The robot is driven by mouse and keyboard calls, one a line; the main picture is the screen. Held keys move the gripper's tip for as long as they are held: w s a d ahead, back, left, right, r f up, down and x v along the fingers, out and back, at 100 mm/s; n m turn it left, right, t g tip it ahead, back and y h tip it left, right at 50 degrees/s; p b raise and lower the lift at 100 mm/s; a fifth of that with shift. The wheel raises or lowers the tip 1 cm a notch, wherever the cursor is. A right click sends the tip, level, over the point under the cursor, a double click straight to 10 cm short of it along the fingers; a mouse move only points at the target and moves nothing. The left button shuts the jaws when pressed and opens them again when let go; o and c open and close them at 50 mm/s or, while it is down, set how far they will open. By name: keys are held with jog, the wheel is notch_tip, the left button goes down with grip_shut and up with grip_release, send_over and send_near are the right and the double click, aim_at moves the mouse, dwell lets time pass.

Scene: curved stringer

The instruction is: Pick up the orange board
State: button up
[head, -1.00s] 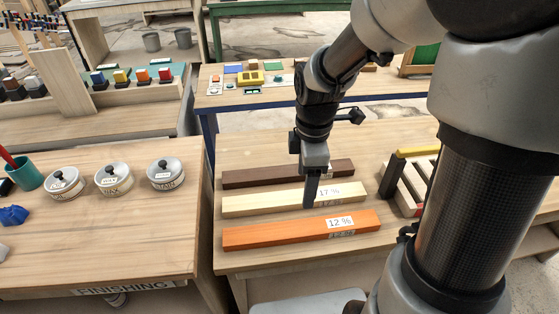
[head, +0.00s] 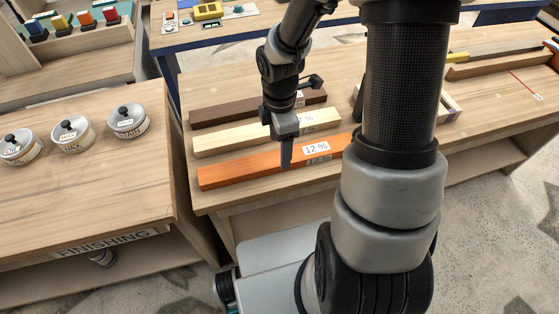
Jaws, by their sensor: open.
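The orange board (head: 240,174) lies on the wooden workbench, the nearest of three boards, with a white "12 %" label on it. Its right end is hidden behind my arm. My gripper (head: 286,163) points down over the orange board, just left of the label, and looks to be above it or at its top; I cannot tell whether it touches. It is open and holds nothing that I can see. A pale board (head: 226,139) lies behind the orange one, and a dark brown board (head: 222,112) lies behind that.
To the left, a bench marked "FINISHING" (head: 105,242) carries three lidded tins, one of them labelled stain (head: 129,122). More wooden pieces (head: 500,64) lie on the right of the workbench. A blue-edged bench (head: 235,36) stands behind.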

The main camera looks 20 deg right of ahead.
aim_at(279, 157)
notch_tip(279, 157, down, 4)
jog(key=shift+f+b, duration=0.25)
jog(key=shift+b, duration=0.3)
jog(key=shift+c, duration=0.4)
jog(key=shift+r, duration=0.1)
jog(key=c, duration=1.5)
jog(key=shift+c, duration=0.2)
